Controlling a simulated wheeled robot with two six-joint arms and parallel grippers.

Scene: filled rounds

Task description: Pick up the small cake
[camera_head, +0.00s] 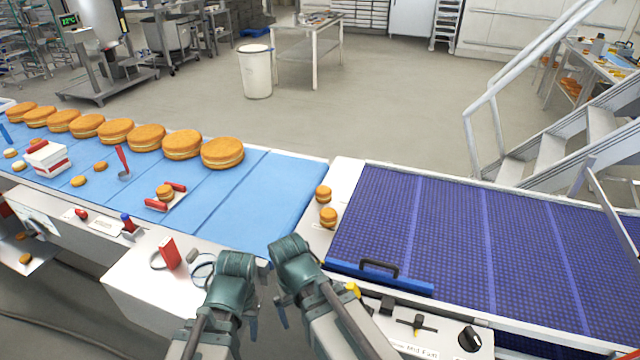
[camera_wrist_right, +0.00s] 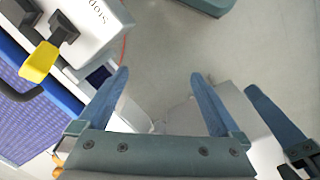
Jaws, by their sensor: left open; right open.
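Two small filled cakes, a rear one (camera_head: 323,193) and a front one (camera_head: 328,217), sit on the pale plate between the two belts. Another small cake (camera_head: 165,191) sits between red handles on the light blue belt. My left gripper (camera_head: 252,326) hangs low in front of the conveyor, pointing down and away from the cakes; its fingers are partly hidden. My right gripper (camera_head: 281,312) is beside it, nearer the two cakes but below them. In the right wrist view the right gripper (camera_wrist_right: 160,74) is open and empty over the floor.
Large filled rounds (camera_head: 222,153) line the light blue belt's far side. A purple belt (camera_head: 450,235) lies right, with a blue bar with a black handle (camera_head: 378,271) at its front edge. A red-and-white box (camera_head: 47,158) stands left. The control panel edge (camera_head: 420,340) is close to my right arm.

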